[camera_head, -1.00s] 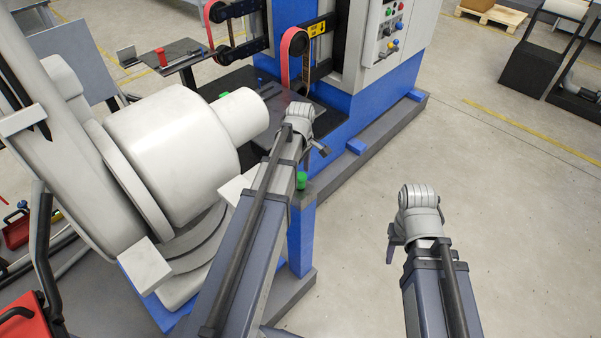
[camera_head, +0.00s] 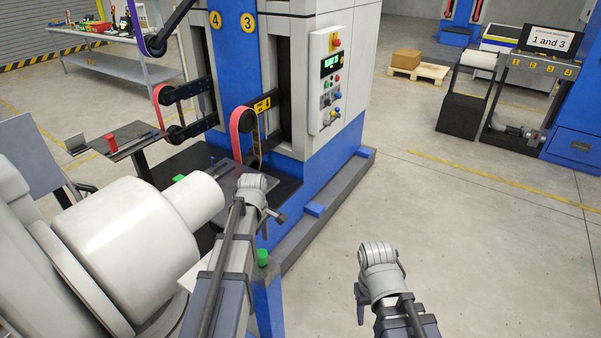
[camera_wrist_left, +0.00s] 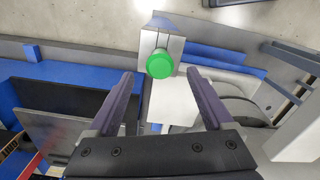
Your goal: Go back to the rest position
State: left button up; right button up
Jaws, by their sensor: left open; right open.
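My left gripper (camera_wrist_left: 160,73) is open and empty in the left wrist view, its two fingers apart. A green button (camera_wrist_left: 159,64) on a grey plate shows between and beyond the fingertips; I see no contact. In the head view my left gripper (camera_head: 279,216) is small and partly hidden by its wrist, over the front of the blue machine. The green button (camera_head: 262,257) is below it on a blue post. My right gripper (camera_head: 360,305) points down over bare floor, with nothing seen in it.
A large white cylindrical machine part (camera_head: 130,245) stands close left of my left arm. The blue and grey machine (camera_head: 310,185) with a control panel (camera_head: 331,80) is ahead. A pallet (camera_head: 418,72) and a sign reading "1 and 3" (camera_head: 550,41) are farther off.

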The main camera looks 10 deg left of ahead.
pick_arm(q)
jog(key=s+d+m, duration=0.7)
jog(key=d+m, duration=0.3)
jog(key=d, duration=0.1)
jog(key=s+d+m+y, duration=0.1)
jog(key=s+d+m, duration=0.7)
jog(key=d+m, duration=0.3)
jog(key=shift+s, duration=0.25)
jog(key=shift+d+r, duration=0.1)
